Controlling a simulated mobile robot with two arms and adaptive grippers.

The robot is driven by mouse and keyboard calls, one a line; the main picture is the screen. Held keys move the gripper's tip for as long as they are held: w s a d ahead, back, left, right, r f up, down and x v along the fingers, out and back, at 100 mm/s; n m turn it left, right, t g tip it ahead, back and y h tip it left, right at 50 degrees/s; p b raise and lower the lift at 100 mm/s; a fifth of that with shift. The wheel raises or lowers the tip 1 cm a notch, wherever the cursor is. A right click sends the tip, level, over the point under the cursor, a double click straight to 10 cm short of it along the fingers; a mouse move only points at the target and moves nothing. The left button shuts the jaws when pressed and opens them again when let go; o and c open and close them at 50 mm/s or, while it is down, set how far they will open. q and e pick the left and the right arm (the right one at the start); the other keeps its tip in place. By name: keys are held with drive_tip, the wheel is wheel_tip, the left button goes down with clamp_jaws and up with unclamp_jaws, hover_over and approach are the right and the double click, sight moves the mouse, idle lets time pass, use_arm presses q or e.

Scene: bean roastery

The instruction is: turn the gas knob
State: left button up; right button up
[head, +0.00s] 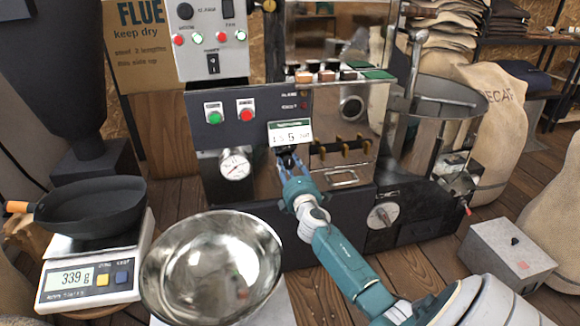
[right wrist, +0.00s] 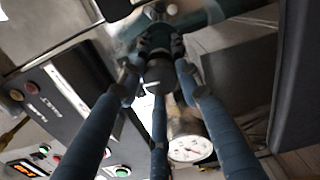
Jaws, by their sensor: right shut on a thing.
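The gas knob (head: 287,160) is a small dark part on the black front of the roaster, below the green-and-white display label (head: 290,134) and right of the round dial gauge (head: 235,166). My right gripper (head: 291,174) reaches up to it from below right and covers much of it in the head view. In the right wrist view my right gripper's fingers (right wrist: 158,62) close around a dark round piece, which looks like the knob (right wrist: 160,76). How far the knob is turned cannot be told. My left gripper is not in view.
A shiny metal bowl (head: 211,268) stands in front of the roaster, left of my right arm. A black pan (head: 92,208) sits on a scale (head: 90,272) at the left. A grey metal box (head: 507,252) and sacks (head: 487,135) stand at the right.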

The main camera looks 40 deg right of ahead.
drive_tip(key=shift+w+a+n, duration=0.2)
drive_tip(key=shift+a+n, duration=0.2)
drive_tip(key=shift+n, duration=0.4)
drive_tip(key=o, duration=1.2)
drive_tip(key=shift+w+a, duration=0.1)
drive_tip(key=shift+a, duration=0.05)
drive_tip(key=shift+c, duration=0.2)
drive_tip(key=shift+f, duration=0.1)
drive_tip(key=shift+s, duration=0.4)
drive_tip(key=v, duration=1.1)
drive_tip(key=shift+s+a, duration=0.1)
drive_tip(key=shift+s, duration=0.05)
